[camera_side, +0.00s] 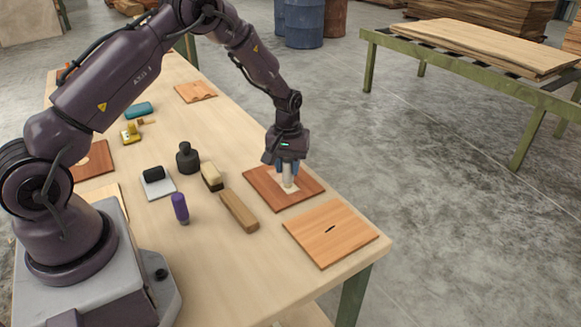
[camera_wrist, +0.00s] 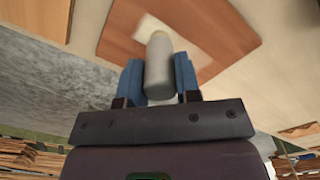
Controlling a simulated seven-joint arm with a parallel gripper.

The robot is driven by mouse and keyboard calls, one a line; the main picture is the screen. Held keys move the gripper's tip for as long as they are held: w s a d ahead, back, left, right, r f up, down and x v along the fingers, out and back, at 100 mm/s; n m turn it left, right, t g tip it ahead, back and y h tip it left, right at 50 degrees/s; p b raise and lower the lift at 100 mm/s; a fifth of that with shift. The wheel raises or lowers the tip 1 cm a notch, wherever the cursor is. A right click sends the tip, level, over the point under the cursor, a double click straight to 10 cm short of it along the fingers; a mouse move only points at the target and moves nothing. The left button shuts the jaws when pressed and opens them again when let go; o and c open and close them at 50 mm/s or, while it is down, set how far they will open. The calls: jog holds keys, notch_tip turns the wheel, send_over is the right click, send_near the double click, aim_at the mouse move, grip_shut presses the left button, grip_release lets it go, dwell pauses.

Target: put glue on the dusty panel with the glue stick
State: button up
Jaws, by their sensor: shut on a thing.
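My gripper (camera_side: 287,167) is shut on a pale grey stick with a cream tip, seemingly the glue stick (camera_side: 288,181). It points down at a reddish-brown panel (camera_side: 265,187) with a pale patch, which looks like the dusty panel. In the wrist view the stick (camera_wrist: 158,68) sits between the blue fingers (camera_wrist: 158,82), and its tip is over the pale patch (camera_wrist: 187,22). I cannot tell whether the tip touches.
A cracked panel (camera_side: 330,232) lies at the front right corner. A wooden block (camera_side: 239,211), a brush (camera_side: 211,176), a dark bottle (camera_side: 188,157) and a pad with a black grip (camera_side: 157,182) stand to the left. A chipped panel (camera_side: 195,91) lies farther back.

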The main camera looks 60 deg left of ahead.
jog(key=shift+a, duration=2.3)
jog(key=shift+s+a+f, duration=0.1)
jog(key=shift+a+f, duration=0.05)
jog(key=shift+a, duration=0.5)
jog(key=shift+a+f, duration=0.1)
jog(key=shift+a, duration=0.5)
notch_tip(320, 180, up, 7)
jog(key=shift+r, duration=0.1)
